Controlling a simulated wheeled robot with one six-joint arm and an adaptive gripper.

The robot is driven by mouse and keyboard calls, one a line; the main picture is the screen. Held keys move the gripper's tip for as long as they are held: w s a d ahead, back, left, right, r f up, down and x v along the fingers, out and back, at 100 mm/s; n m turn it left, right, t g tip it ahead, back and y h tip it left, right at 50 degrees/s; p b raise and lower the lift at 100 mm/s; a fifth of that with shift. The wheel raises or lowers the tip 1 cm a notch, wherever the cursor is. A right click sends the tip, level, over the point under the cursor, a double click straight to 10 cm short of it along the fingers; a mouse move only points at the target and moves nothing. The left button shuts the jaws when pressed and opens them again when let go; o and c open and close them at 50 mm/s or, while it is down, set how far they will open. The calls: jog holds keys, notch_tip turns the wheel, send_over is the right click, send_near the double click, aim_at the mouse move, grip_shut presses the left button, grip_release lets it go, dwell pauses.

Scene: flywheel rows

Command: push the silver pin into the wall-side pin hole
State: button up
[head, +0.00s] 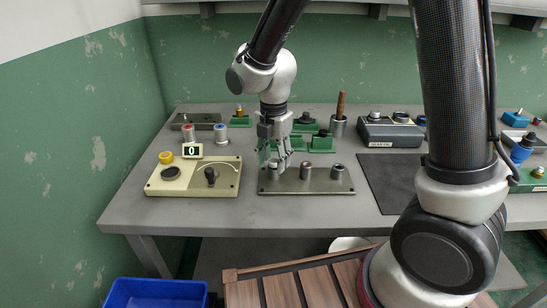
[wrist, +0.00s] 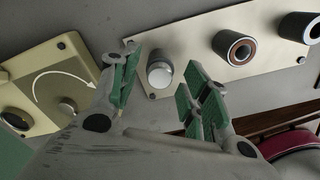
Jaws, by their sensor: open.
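A grey plate (head: 322,187) near the table's front edge bears three short round posts in a row. In the wrist view, the leftmost post is the silver pin (wrist: 159,76), with a bright, pale round end. My gripper (head: 276,161) is over the left end of the plate, pointing down, with green-padded fingers apart. In the wrist view, the pin shows between the fingertips, with no visible contact. How deep it sits in its hole cannot be told.
A cream control box (head: 222,179) with a knob and dial stands left of the plate. Red and blue-topped cylinders, a small display and green blocks (head: 305,122) stand behind. A dark mat (head: 392,178) lies to the right. A green wall (head: 70,150) bounds the left.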

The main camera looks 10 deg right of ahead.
aim_at(273, 160)
notch_tip(273, 160, up, 12)
dwell(0.5)
jog(key=shift+c, duration=0.4)
notch_tip(273, 160, down, 4)
jog(key=shift+r+m, duration=0.2)
jog(key=shift+m, duration=0.1)
grip_shut()
jog(key=shift+f, duration=3.15)
